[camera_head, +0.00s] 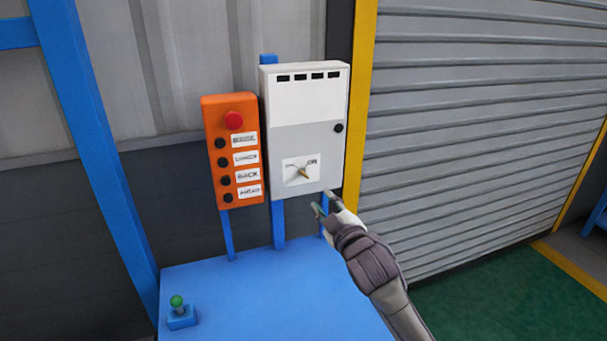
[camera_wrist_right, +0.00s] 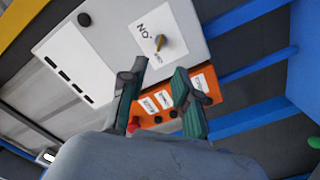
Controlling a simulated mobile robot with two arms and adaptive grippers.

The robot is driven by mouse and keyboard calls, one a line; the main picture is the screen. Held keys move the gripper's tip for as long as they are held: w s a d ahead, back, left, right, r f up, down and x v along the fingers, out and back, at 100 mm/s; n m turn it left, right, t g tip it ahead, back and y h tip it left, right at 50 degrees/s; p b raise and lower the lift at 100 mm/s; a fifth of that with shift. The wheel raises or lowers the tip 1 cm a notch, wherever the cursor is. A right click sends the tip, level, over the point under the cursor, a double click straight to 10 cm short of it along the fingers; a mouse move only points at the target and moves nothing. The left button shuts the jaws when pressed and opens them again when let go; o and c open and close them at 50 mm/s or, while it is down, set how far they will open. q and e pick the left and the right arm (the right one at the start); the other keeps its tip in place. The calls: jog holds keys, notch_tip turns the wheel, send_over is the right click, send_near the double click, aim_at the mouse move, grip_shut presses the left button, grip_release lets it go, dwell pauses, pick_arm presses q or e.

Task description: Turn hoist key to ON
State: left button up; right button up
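The hoist key (camera_head: 303,172) is a small brass-coloured key on a white label at the lower part of a grey-white control box (camera_head: 308,135). The label carries an ON mark at its upper right in the head view. The key also shows in the right wrist view (camera_wrist_right: 160,42), beyond the fingertips. My right gripper (camera_head: 322,203) is just below and right of the key, apart from it. In the right wrist view its two green fingers (camera_wrist_right: 160,72) are spread with nothing between them. My left gripper is not in view.
An orange button box (camera_head: 232,150) with a red knob (camera_head: 233,119) and several black buttons stands left of the control box. A blue table (camera_head: 260,300) lies below, with a green-topped joystick (camera_head: 178,307). A roller shutter (camera_head: 480,120) is at right.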

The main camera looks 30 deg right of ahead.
jog(key=p, duration=0.2)
send_near(305, 176)
jog(key=p+x, duration=0.1)
jog(key=x, duration=0.6)
jog(key=shift+w+d, duration=0.1)
jog(key=shift+w, duration=0.4)
jog(key=shift+w+d, duration=0.1)
jog(key=shift+w, duration=0.25)
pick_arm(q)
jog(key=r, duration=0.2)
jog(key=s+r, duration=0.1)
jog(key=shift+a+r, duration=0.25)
pick_arm(e)
jog(key=shift+w+f, duration=0.1)
jog(key=shift+w, duration=0.05)
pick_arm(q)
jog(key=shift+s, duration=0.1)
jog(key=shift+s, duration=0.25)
pick_arm(e)
grip_shut()
